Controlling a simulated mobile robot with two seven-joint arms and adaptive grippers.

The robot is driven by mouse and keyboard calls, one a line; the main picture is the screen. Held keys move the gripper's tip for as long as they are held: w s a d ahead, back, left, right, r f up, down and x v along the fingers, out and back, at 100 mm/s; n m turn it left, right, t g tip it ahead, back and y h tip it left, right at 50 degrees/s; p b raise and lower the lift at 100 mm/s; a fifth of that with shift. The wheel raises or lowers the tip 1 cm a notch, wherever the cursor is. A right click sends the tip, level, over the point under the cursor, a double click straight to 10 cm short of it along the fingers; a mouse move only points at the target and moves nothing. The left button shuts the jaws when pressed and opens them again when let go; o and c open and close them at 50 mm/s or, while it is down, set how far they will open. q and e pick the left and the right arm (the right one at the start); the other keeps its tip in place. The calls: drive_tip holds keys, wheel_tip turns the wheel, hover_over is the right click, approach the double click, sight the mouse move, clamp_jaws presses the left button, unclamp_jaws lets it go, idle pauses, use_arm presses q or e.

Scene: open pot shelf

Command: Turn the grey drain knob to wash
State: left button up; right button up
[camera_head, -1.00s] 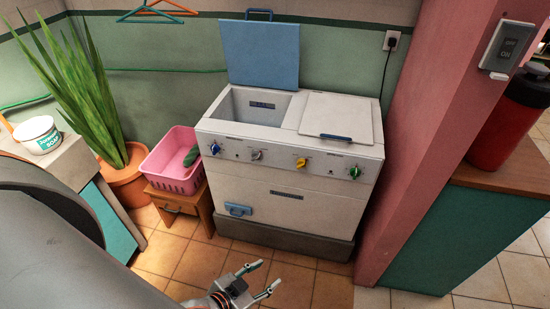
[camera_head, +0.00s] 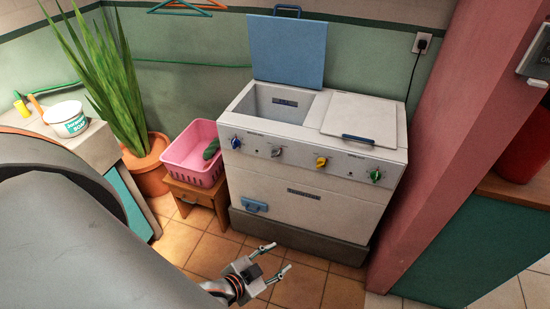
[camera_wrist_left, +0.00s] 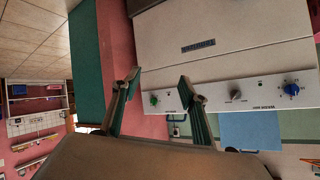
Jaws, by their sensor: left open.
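The grey drain knob (camera_head: 277,151) is on the front panel of the white washing machine (camera_head: 320,205), second from the left, between a blue knob (camera_head: 236,143) and a yellow knob (camera_head: 321,162). In the left wrist view, which is upside down, the grey knob (camera_wrist_left: 235,95) is right of the fingers. My left gripper (camera_head: 276,258) is open and empty, low in front of the machine and apart from the knob. Its fingers (camera_wrist_left: 158,79) also show in the left wrist view, and one seems to cover the yellow knob. My right gripper is not in view.
A green knob (camera_head: 375,176) is at the panel's right end. A blue lid (camera_head: 288,50) stands open above the tub. A pink basket (camera_head: 193,155) on a wooden stool (camera_head: 195,192) stands left of the machine. A pink pillar (camera_head: 450,150) is at the right.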

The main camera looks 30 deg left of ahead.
use_arm(q)
drive_tip(key=w+a+m+t+y+b, duration=0.1)
drive_tip(key=w+a+m+b, duration=0.15)
drive_tip(key=w, duration=0.25)
drive_tip(key=m+t+y+b, duration=0.5)
drive_tip(key=m+b, duration=0.4)
drive_tip(key=m, duration=0.7)
approach(276, 153)
wheel_tip(276, 153, down, 2)
drive_tip(key=x, duration=0.8)
drive_tip(key=shift+w+a+r, duration=0.15)
drive_tip(key=shift+w+r, duration=0.1)
drive_tip(key=shift+w, duration=0.15)
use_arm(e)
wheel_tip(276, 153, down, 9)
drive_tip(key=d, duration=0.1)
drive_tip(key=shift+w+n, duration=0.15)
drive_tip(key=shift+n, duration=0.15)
use_arm(q)
drive_tip(key=shift+c, duration=0.3)
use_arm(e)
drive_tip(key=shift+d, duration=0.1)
use_arm(q)
drive_tip(key=c, duration=1)
